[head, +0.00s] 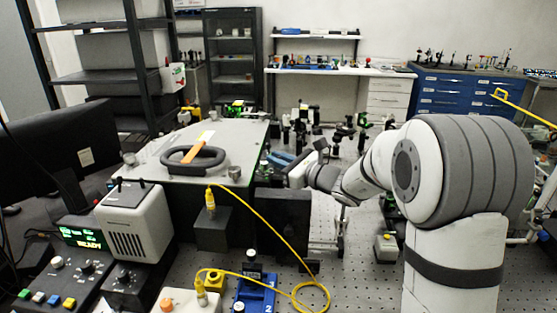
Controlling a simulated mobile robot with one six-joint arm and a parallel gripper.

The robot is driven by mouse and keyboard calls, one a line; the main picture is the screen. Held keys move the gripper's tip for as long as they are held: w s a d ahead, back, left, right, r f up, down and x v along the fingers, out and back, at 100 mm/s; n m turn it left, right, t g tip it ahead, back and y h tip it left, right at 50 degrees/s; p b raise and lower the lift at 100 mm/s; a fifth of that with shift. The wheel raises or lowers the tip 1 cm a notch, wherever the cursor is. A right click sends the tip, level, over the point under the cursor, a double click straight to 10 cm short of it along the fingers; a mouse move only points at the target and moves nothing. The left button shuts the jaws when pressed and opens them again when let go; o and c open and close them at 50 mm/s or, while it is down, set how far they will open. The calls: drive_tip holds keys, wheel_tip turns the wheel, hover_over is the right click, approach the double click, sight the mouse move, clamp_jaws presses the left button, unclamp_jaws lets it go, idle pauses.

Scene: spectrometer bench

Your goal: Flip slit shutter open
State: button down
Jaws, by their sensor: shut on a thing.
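A large grey box with a light top (235,140), apparently the spectrometer, stands left of centre in the head view. A dark loop handle (195,159) and an orange strip (201,141) lie on its top. My gripper (279,160) is at the right side of this box, reaching in from the right. Its jaws are small and partly hidden by my wrist. It is shut on a small part at the box's side, apparently the slit shutter. The shutter itself is too small and covered to make out, so I cannot tell its position.
A yellow cable (262,226) loops from the box's front down to the perforated bench. A blue mount (256,294) stands at the front. A beige unit (136,226) and a READY display (84,239) are at left. Several optics posts (300,128) stand behind my gripper.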

drive_tip(key=b, duration=0.3)
drive_tip(key=shift+s+f+n, duration=0.1)
drive_tip(key=shift+f+n, duration=0.25)
drive_tip(key=shift+n, duration=0.05)
drive_tip(key=n+y+b, duration=0.1)
drive_tip(key=b, duration=0.3)
drive_tip(key=shift+s+t, duration=0.2)
drive_tip(key=shift+t, duration=0.1)
drive_tip(key=shift+n+b, duration=0.3)
drive_tip(key=shift+b, duration=0.65)
drive_tip(key=shift+s+r, duration=0.1)
drive_tip(key=shift+r, duration=0.15)
drive_tip(key=c, duration=1.6)
unclamp_jaws()
drive_tip(key=shift+o, duration=0.2)
